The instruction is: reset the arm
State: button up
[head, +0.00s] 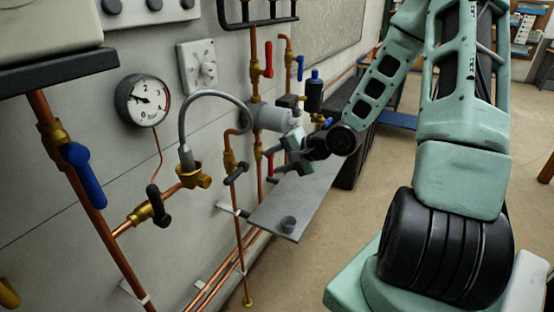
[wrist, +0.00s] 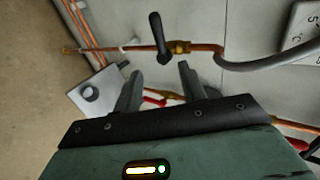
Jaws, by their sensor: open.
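My gripper (head: 283,153) is at the end of my pale green arm, bent down toward the wall pipework in the head view. In the wrist view, its two grey fingers (wrist: 158,76) stand apart with nothing between the tips. A black-levered brass valve (wrist: 180,47) lies beyond the fingertips in the wrist view. Its black lever (head: 236,174) shows just left of the gripper in the head view. I cannot tell how large the gap to it is.
A grey shelf (head: 265,215) bearing a small dark cylinder (head: 288,224) juts out below the gripper. A pressure gauge (head: 142,100), a grey hose (head: 200,97) and a blue-handled valve (head: 82,176) are to the left. Open floor (head: 320,240) lies right of the shelf.

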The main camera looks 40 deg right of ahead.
dwell(0.4)
jog(key=s+a+n+g+h, duration=0.1)
jog(key=s+a+n+g, duration=0.2)
jog(key=a+n, duration=0.45)
jog(key=s+a+n+g+h, duration=0.1)
jog(key=s+a+n+g, duration=0.2)
jog(key=a, duration=0.7)
jog(key=s+a+r+n+g, duration=0.2)
jog(key=s+a+n, duration=0.3)
jog(key=s, duration=0.4)
jog(key=s+a+r+n+g+h, duration=0.1)
jog(key=s+a+r+n+g, duration=0.1)
jog(key=s+a+r+n, duration=0.3)
jog(key=s+a+n, duration=0.1)
jog(key=s+a, duration=0.1)
jog(key=s, duration=0.2)
jog(key=shift+g, duration=0.3)
jog(key=shift+s+a+n, duration=0.1)
jog(key=shift+n, duration=0.15)
